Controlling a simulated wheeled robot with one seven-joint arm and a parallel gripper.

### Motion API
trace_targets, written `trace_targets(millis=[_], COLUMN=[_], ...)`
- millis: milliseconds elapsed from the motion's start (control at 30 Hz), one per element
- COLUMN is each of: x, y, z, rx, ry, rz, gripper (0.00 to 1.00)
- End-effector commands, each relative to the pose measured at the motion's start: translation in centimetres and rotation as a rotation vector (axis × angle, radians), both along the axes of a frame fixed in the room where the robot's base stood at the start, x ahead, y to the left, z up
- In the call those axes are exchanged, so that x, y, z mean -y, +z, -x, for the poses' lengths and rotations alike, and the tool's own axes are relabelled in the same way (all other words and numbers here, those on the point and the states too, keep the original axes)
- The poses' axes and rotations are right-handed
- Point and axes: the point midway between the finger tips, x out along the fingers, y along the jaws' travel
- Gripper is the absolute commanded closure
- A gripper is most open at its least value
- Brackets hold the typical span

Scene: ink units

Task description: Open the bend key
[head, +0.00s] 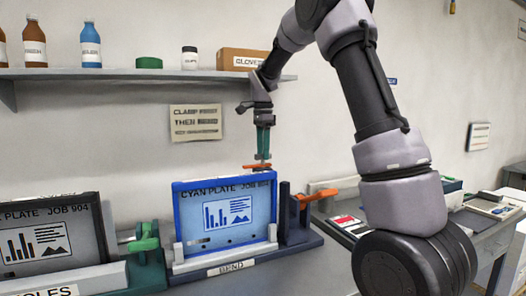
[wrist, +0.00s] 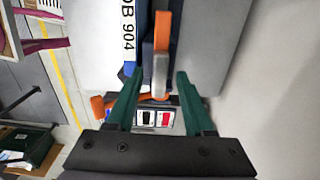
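The bend unit, labelled BEND (head: 231,267), holds a blue-framed cyan plate (head: 227,214) upright. An orange lever (head: 319,195) sticks out to the right from the dark post at the unit's right side. A flat orange piece (head: 257,166) lies just above the frame's top edge, right under my gripper (head: 262,155). In the wrist view, my green fingers (wrist: 159,80) are apart, with an orange handle with a grey end (wrist: 161,45) in line with the gap between them. I see no clear contact. Another orange piece (wrist: 97,105) shows left of the fingers. I cannot tell which orange part is the bend key.
The HOLES unit (head: 52,292) with a grey plate (head: 48,243) and green clamp (head: 145,243) stands to the left. A shelf (head: 130,74) with bottles and a glove box (head: 242,59) is above. A side bench (head: 490,222) with small items is at right.

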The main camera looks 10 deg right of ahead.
Motion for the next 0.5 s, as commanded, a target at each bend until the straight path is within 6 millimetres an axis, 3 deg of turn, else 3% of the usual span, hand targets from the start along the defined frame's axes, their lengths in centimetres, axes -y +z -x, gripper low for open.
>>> trace_targets(millis=[267,500], x=[0.0,0.0], y=[0.9,5.5], z=[0.0,-0.1], rx=[0.0,0.004], ry=[0.001,0.0], rz=[0.0,-0.001], gripper=[0.47,0.47])
